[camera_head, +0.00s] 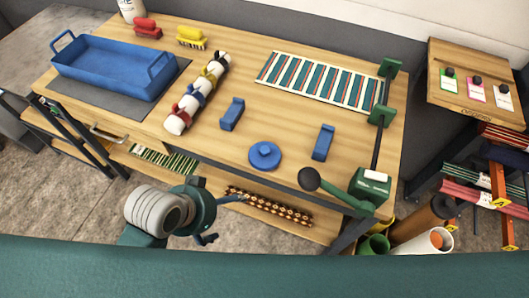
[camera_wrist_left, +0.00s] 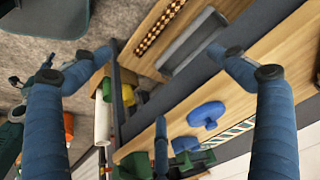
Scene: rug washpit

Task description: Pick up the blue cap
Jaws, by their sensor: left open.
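The blue cap (camera_head: 265,155) is a round disc with a raised knob on top. It lies near the front edge of the wooden table (camera_head: 285,120), between two blue blocks. It also shows in the left wrist view (camera_wrist_left: 207,114), beyond the spread fingers. My left gripper (camera_head: 222,213) is open and empty, in front of the table edge and apart from the cap. Its blue fingers are spread wide in the left wrist view (camera_wrist_left: 165,65). My right gripper is out of view.
The blue blocks (camera_head: 232,114) (camera_head: 323,142) flank the cap. A strapped white roll (camera_head: 197,92) and blue tray (camera_head: 105,68) are on the left. A striped rug (camera_head: 318,83) lies behind. A green device with a dark round knob (camera_head: 309,179) stands at the right front edge.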

